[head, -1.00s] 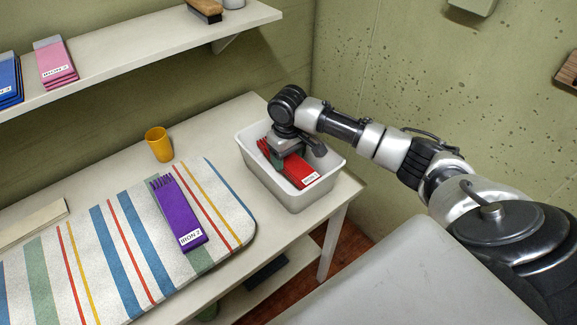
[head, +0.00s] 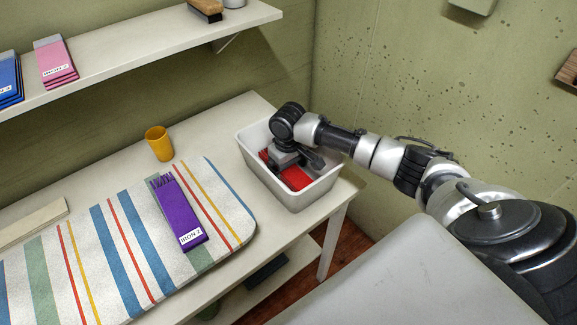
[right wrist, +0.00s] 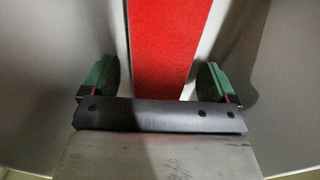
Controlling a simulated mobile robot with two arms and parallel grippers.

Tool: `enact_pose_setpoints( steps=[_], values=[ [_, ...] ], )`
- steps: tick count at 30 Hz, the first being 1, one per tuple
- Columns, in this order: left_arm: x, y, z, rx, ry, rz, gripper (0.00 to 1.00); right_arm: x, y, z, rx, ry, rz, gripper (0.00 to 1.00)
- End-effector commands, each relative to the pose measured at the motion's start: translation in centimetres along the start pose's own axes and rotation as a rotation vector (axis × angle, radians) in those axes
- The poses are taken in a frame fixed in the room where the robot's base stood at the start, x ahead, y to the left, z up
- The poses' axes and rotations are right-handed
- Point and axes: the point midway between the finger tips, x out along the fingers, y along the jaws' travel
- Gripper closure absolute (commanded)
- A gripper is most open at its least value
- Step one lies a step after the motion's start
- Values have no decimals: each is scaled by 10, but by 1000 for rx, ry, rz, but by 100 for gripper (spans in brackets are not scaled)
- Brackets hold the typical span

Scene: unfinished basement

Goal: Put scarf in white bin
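The red scarf (head: 296,179) lies low inside the white bin (head: 291,200), partly hidden by my right gripper and the bin wall. My right gripper (head: 288,160) is down in the bin over the scarf. In the right wrist view, its green-padded fingers (right wrist: 158,80) stand apart on either side of the red scarf (right wrist: 168,45), with a gap on both sides. A folded purple scarf (head: 178,212) with a white label lies on the striped ironing board. My left gripper is not in view.
The striped board (head: 85,255) covers the front of the white table (head: 215,150). A yellow cup (head: 159,144) stands behind it. A shelf (head: 130,62) above holds pink (head: 55,64) and blue (head: 9,80) folded items and a brush (head: 206,9).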

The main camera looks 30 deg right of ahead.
Motion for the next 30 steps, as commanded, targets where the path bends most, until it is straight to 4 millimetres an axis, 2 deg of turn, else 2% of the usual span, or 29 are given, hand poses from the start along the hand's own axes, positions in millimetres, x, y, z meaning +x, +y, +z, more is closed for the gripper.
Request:
enact_pose_setpoints(
  steps=[8, 11, 21, 25, 30],
  values=[
    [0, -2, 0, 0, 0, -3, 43, -7, 0, 0, 0, 2, -1, 11],
    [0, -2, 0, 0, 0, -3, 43, -22, 0, -1, 1, 4, -1, 11],
    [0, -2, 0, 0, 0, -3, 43, -94, 0, -1, 0, 4, 0, 11],
    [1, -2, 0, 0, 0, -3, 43, -112, 0, -1, 0, 2, -1, 11],
    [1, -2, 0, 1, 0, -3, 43, -123, 0, -1, 1, 1, -1, 11]
  ],
)
